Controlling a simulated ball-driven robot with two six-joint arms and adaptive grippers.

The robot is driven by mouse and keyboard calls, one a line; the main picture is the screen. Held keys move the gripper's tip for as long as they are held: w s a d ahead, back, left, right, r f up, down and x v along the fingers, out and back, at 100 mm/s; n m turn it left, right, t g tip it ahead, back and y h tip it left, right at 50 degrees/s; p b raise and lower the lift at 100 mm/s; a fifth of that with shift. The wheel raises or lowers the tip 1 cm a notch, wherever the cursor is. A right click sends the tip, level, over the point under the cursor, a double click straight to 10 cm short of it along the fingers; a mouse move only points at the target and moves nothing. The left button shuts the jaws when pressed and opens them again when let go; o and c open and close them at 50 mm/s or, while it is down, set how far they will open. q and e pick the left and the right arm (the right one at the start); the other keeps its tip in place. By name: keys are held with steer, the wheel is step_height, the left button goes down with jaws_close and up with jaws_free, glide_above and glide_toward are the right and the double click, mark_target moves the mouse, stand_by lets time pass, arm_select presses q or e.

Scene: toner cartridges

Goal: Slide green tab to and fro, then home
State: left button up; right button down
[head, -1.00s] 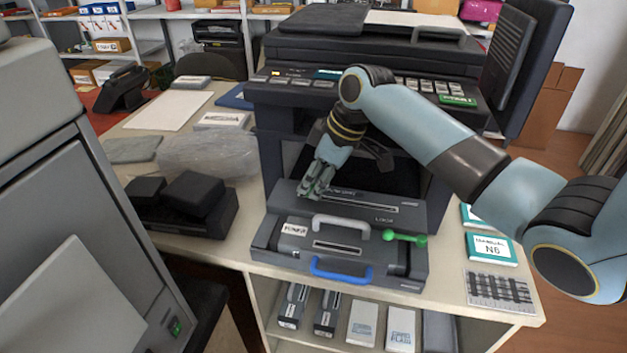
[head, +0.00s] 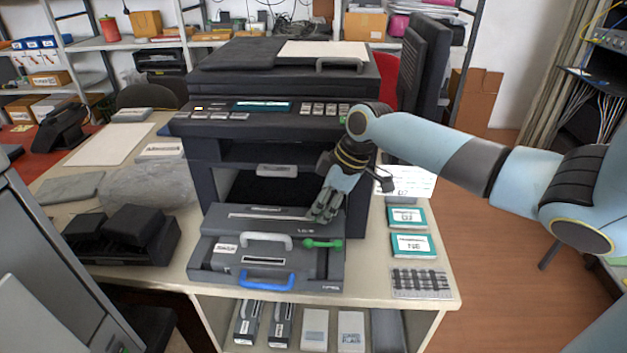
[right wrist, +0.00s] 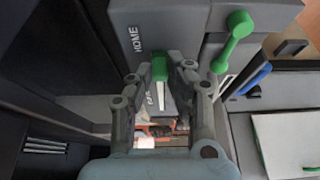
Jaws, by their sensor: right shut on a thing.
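The green tab (right wrist: 160,68) shows between my right fingertips in the right wrist view; the fingers hide it in the head view. My right gripper (head: 325,208) is shut on it at the right end of the long slot (head: 270,217) in the dark grey toner cartridge unit (head: 215,262). The word HOME (right wrist: 135,39) is printed close beside the tab. A separate green lever with round ends (head: 323,243) sits on the front part of the unit, clear of my fingers; it also shows in the right wrist view (right wrist: 233,42). My left gripper is out of view.
The printer (head: 190,150) stands right behind the unit. A grey handle (head: 266,238) and a blue handle (head: 266,282) stick up from the unit. Teal-edged boxes (head: 412,245) lie to the right, and black trays (head: 125,235) to the left.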

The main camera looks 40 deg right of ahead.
steer(key=shift+d, duration=0.1)
steer(key=c, duration=1.3)
jaws_free()
steer(key=shift+s+d, duration=0.1)
steer(key=shift+s, duration=0.1)
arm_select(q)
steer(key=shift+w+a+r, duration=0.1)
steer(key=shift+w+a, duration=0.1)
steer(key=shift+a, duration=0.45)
arm_select(e)
steer(key=v, duration=1.2)
